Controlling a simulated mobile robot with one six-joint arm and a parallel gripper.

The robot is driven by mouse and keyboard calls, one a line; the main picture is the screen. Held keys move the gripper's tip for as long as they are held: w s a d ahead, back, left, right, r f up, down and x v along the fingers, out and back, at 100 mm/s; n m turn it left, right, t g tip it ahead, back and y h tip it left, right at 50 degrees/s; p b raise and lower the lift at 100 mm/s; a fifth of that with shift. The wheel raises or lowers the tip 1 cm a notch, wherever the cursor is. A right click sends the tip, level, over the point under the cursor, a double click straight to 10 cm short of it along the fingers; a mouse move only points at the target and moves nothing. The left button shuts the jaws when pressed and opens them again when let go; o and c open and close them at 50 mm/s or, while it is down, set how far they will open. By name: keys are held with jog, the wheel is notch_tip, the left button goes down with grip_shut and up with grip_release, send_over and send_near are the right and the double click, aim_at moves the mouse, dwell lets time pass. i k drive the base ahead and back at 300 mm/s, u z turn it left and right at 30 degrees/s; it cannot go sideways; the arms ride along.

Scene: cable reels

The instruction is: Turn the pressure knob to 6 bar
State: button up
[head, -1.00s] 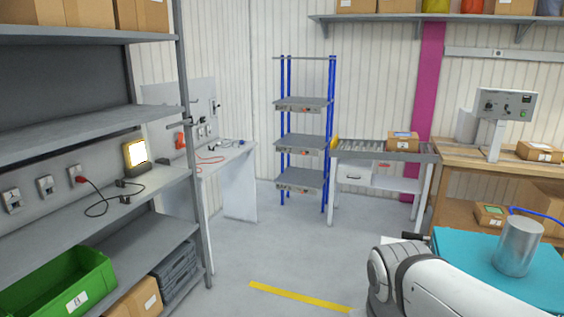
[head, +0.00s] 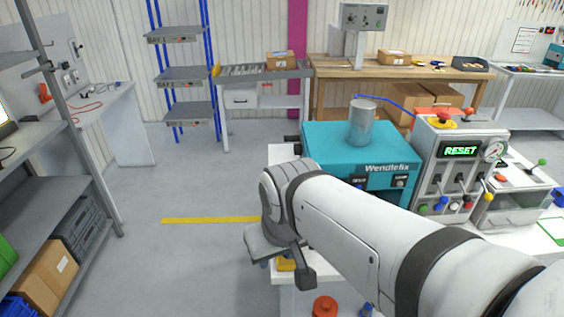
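A grey control unit (head: 452,155) stands at the right with a display reading RESET (head: 461,151). A round white dial gauge (head: 494,151) sits at its upper right; its reading is too small to tell. Several levers and coloured knobs line its front, and I cannot tell which one is the pressure knob. A red emergency-type button (head: 443,117) is on its top. My gripper (head: 285,262) hangs at the end of my arm, left of and apart from the control unit, by the bench's left edge. Its fingers are not clear enough to tell open from shut.
A teal Wendlefix machine (head: 325,143) with a metal cylinder (head: 362,122) on top stands left of the control unit, behind my arm. A grey drawer unit (head: 512,208) is at the right. A red-capped item (head: 325,306) is at the bottom. Floor at left is clear.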

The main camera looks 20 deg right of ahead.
aim_at(297, 148)
jog(key=u, duration=0.35)
jog(key=k, duration=0.15)
jog(key=z, duration=0.85)
jog(key=i, duration=0.6)
jog(key=z, duration=0.45)
jog(key=k, duration=0.8)
jog(key=u, duration=0.25)
jog(key=i, duration=0.95)
